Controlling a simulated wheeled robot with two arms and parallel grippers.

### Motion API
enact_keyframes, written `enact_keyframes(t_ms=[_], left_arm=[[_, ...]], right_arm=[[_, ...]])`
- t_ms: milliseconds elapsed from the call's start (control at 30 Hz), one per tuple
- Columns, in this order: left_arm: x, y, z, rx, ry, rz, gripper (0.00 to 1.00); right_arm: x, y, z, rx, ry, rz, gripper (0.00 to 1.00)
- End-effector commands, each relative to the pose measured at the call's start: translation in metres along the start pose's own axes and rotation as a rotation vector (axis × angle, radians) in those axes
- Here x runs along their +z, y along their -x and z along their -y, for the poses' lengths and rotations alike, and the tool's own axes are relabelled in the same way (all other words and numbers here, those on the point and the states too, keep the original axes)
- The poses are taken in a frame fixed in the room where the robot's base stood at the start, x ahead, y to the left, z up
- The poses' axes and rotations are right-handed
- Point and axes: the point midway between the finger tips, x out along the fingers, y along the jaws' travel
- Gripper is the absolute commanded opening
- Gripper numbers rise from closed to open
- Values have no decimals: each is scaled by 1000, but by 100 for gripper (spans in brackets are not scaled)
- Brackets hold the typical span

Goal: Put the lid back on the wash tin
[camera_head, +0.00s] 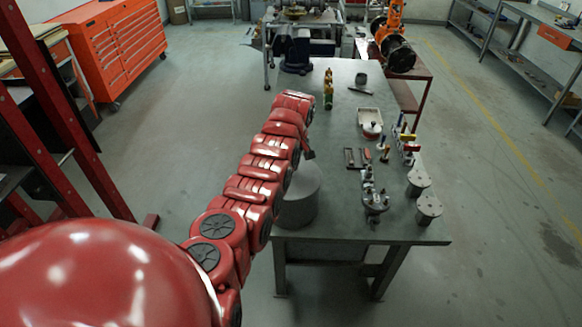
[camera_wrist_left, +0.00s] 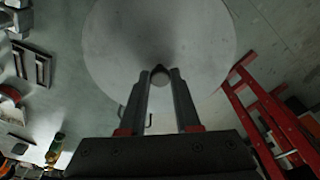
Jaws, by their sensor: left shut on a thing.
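The wash tin (camera_head: 303,205) is a grey cylinder at the left edge of the bench, partly hidden behind my left arm in the head view. In the left wrist view the lid (camera_wrist_left: 205,45) is a wide, pale grey disc with a small knob (camera_wrist_left: 160,78) at its middle. My left gripper (camera_wrist_left: 160,74) is shut on this knob, one finger on each side. My right gripper is not in view.
The grey bench (camera_head: 345,150) holds bottles (camera_head: 328,90), a shallow tray (camera_head: 370,122), valve parts (camera_head: 375,200) and two grey cylinders (camera_head: 429,207) on its right side. A red frame (camera_head: 75,115) stands at the left.

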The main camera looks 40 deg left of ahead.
Motion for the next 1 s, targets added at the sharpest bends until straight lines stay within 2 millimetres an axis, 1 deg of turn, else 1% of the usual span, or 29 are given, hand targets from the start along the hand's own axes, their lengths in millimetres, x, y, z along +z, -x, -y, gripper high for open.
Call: enact_keyframes(t_ms=[100,633,1000], left_arm=[[0,-1,-1,1,-1,-1,0],[0,-1,0,1,-1,0,0],[0,-2,0,0,0,0,0]], right_arm=[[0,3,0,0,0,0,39],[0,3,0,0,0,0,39],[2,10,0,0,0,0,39]])
